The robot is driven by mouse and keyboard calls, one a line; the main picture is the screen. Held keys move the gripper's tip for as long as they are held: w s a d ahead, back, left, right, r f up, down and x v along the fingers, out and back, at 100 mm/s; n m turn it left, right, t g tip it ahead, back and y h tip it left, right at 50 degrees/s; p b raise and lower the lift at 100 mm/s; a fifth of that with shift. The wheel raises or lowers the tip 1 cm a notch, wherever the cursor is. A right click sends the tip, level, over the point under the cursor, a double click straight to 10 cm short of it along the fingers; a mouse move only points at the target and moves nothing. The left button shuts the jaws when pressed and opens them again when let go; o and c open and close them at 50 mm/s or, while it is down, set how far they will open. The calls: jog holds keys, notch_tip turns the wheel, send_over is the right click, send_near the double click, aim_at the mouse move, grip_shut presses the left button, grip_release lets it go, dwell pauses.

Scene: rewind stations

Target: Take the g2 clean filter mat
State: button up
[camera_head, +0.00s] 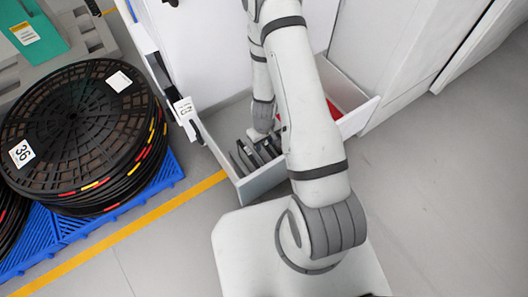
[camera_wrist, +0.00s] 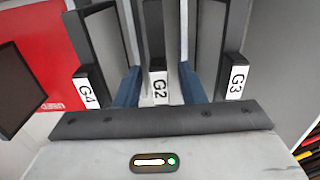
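The g2 clean filter mat (camera_wrist: 155,35) stands on edge in the middle of the wrist view, a dark-framed panel with a white G2 label at its near end. My gripper (camera_wrist: 159,85) has one blue finger on each side of it. Gaps show between the fingers and the mat, so the gripper looks open around it. The fingertips' depth is hard to judge. In the head view, several upright mats (camera_head: 244,158) stand in an open white drawer (camera_head: 262,186), with my gripper (camera_head: 262,136) over them; I cannot read labels there.
The G4 mat (camera_wrist: 88,50) stands to the left of G2 and the G3 mat (camera_wrist: 235,45) to the right, both close to the fingers. A red area (camera_wrist: 40,50) lies beyond G4. Stacked black reels (camera_head: 75,125) sit on a blue pallet (camera_head: 50,228) at left.

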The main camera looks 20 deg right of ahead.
grip_shut()
dwell(0.5)
